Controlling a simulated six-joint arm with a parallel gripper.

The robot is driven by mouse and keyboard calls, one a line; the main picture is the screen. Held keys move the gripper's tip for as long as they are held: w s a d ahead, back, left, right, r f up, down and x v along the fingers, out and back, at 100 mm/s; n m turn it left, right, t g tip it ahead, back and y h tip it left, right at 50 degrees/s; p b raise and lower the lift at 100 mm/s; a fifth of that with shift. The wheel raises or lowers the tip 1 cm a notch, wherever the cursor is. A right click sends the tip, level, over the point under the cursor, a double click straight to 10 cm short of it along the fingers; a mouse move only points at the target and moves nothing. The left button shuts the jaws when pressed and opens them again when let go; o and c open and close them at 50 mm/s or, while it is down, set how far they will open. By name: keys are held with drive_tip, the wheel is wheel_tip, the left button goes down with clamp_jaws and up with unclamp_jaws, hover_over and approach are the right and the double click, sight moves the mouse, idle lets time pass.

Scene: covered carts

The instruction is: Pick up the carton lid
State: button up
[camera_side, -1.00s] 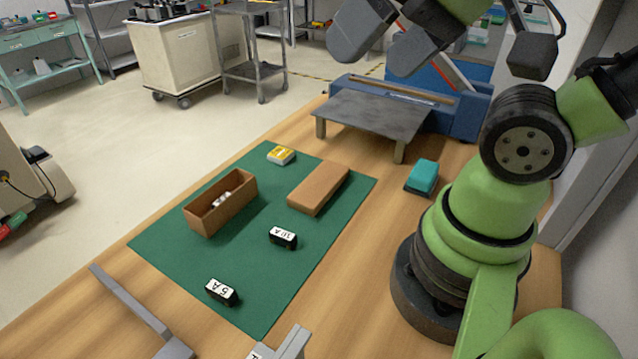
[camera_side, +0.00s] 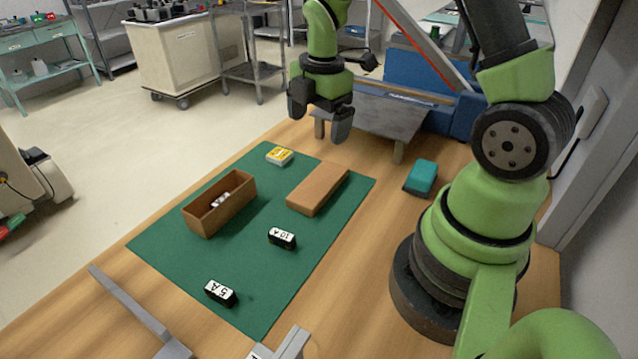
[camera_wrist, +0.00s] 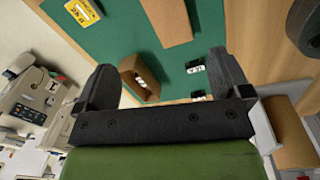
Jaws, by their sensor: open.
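The carton lid (camera_side: 318,189) is a flat brown cardboard piece lying on the green mat (camera_side: 170,252). It also shows at the top of the wrist view (camera_wrist: 167,20). The open brown carton (camera_side: 205,218) sits to its left with a small white item (camera_side: 221,199) inside; the wrist view shows the carton (camera_wrist: 127,72) too. My gripper (camera_side: 318,122) is open and empty, pointing down above the far end of the mat, beyond the lid and clear of it. In the wrist view its fingers (camera_wrist: 168,78) are spread wide apart.
Two black blocks with white labels, 10 A (camera_side: 282,238) and 5 A (camera_side: 221,292), stand on the mat. A yellow-and-white box (camera_side: 279,156) lies near its far corner. A teal box (camera_side: 421,177) sits on the wooden table. A grey raised platform (camera_side: 380,115) stands behind.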

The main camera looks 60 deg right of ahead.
sight(319, 182)
drive_tip(key=f+n, duration=0.1)
drive_tip(key=f, duration=0.1)
drive_tip(key=d+f, duration=0.1)
drive_tip(key=f, duration=0.2)
drive_tip(key=f+n, duration=0.1)
drive_tip(key=f, duration=0.2)
drive_tip(key=shift+d+n+g, duration=0.15)
drive_tip(key=shift+n+g, duration=0.15)
drive_tip(key=shift+g, duration=0.1)
drive_tip(key=shift+w+a+f, duration=0.1)
drive_tip(key=shift+a+f, duration=0.1)
drive_tip(key=shift+f, duration=1.3)
drive_tip(key=shift+a+f, duration=0.2)
drive_tip(key=shift+f, duration=1.25)
drive_tip(key=c, duration=1)
drive_tip(key=shift+r, duration=0.1)
